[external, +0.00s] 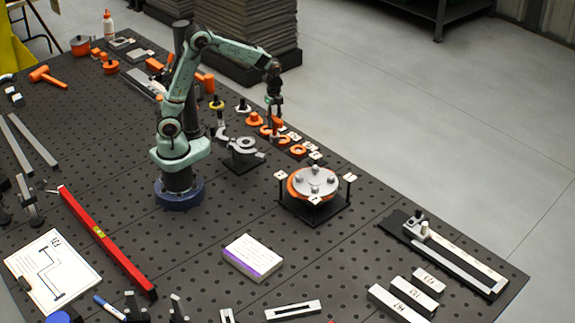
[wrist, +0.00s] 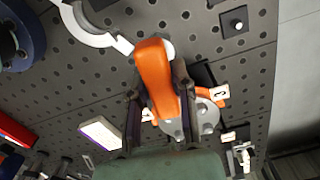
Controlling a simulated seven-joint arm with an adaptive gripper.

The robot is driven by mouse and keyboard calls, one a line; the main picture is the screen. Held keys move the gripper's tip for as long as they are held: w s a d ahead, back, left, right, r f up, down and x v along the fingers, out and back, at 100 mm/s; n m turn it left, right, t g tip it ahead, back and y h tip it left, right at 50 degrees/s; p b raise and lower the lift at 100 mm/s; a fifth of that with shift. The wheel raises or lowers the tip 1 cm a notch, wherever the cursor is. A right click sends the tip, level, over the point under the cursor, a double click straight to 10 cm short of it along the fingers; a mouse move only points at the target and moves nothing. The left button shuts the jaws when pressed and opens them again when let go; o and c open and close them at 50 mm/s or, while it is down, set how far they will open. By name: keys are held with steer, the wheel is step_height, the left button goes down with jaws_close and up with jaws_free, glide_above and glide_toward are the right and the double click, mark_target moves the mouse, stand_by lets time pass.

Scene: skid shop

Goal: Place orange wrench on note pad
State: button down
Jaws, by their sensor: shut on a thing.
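My gripper (wrist: 160,84) is shut on an orange piece, which I take to be the orange wrench (wrist: 155,62); its rounded end sticks out past the fingers. In the external view my gripper (external: 274,119) is over the far side of the bench, among small orange parts, so the held wrench is hard to pick out there. I cannot tell how high it is above the bench. The note pad (external: 252,257), white with a purple edge, lies flat at the front middle, clear on top. It also shows in the wrist view (wrist: 101,132), apart from my gripper.
A round grey-and-orange fixture on a dark stand (external: 313,185) stands between my gripper and the bench's right part. A grey clamp-like part (external: 242,150) is near my base. A red level (external: 105,240) lies left of the pad. White labelled blocks (external: 400,302) lie front right.

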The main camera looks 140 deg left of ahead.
steer(key=w+d+r+m, duration=0.1)
steer(key=w+d+m, duration=0.4)
steer(key=d, duration=0.6)
steer(key=w+d+r+m, duration=0.1)
steer(key=w+d+m, duration=0.4)
steer(key=d, duration=0.5)
steer(key=w+d+r+m, duration=0.1)
steer(key=w+d+m, duration=0.2)
steer(key=d+m, duration=0.6)
steer(key=shift+w+d+f+n, duration=0.4)
steer(key=shift+w+f, duration=1.7)
steer(key=shift+w, duration=0.15)
steer(key=shift+w+d+f+n, duration=0.4)
steer(key=shift+w+f, duration=1.7)
steer(key=shift+w, duration=0.2)
steer(key=shift+w+d+f+n, duration=0.4)
steer(key=shift+w+f, duration=1.7)
steer(key=shift+w, duration=0.15)
steer(key=c, duration=1.3)
jaws_free()
steer(key=shift+f, duration=0.15)
steer(key=o, duration=0.4)
steer(key=shift+c, duration=0.2)
